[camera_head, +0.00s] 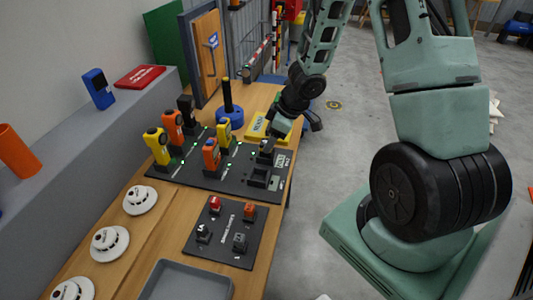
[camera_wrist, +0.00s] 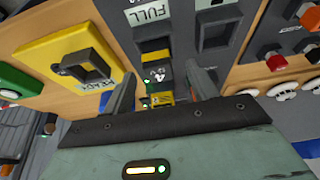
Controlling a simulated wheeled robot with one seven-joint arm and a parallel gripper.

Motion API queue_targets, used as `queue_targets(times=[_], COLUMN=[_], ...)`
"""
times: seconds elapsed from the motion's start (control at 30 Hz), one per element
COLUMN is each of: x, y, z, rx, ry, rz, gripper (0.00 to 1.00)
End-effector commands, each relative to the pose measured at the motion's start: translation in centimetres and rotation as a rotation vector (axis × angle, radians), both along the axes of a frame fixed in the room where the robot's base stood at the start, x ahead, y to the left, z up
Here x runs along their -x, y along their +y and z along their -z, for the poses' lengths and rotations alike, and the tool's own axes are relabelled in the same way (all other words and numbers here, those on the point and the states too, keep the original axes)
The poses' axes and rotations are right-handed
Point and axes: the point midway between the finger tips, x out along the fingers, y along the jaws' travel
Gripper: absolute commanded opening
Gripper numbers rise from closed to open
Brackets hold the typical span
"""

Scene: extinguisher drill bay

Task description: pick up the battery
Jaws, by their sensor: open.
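The battery (camera_wrist: 157,73), a small dark block with yellow parts and pale markings, stands in the black charger board (camera_head: 225,183) beside a "FULL" label. In the wrist view it lies between the two fingers of my gripper (camera_wrist: 161,76), which is open. I cannot tell whether either finger touches it. In the head view my gripper (camera_head: 268,145) reaches down at the board's far right corner and hides much of the battery.
Several orange, yellow and black handheld units, including a yellow one (camera_head: 224,136), stand on the board. An empty pocket (camera_head: 259,179) is nearer. Several white detectors (camera_head: 140,199) line the left.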

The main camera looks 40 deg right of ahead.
Motion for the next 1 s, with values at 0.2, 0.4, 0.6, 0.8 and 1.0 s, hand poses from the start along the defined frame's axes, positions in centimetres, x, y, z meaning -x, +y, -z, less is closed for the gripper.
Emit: queue_targets(times=[0.2, 0.4, 0.6, 0.8, 1.0], x=[-1.3, -1.5, -1.5, -1.5, -1.5], y=[0.8, 0.9, 0.9, 0.9, 0.9], z=[3.3, 3.3, 3.3, 3.3, 2.8], rx=[-0.001, 0.0, 0.0, 0.0, 0.0], ry=[0.002, 0.001, 0.001, 0.0, 0.0], rz=[-0.001, -0.001, 0.0, 0.0, -0.001], gripper=[0.58, 0.58, 0.22, 0.01, 0.01])
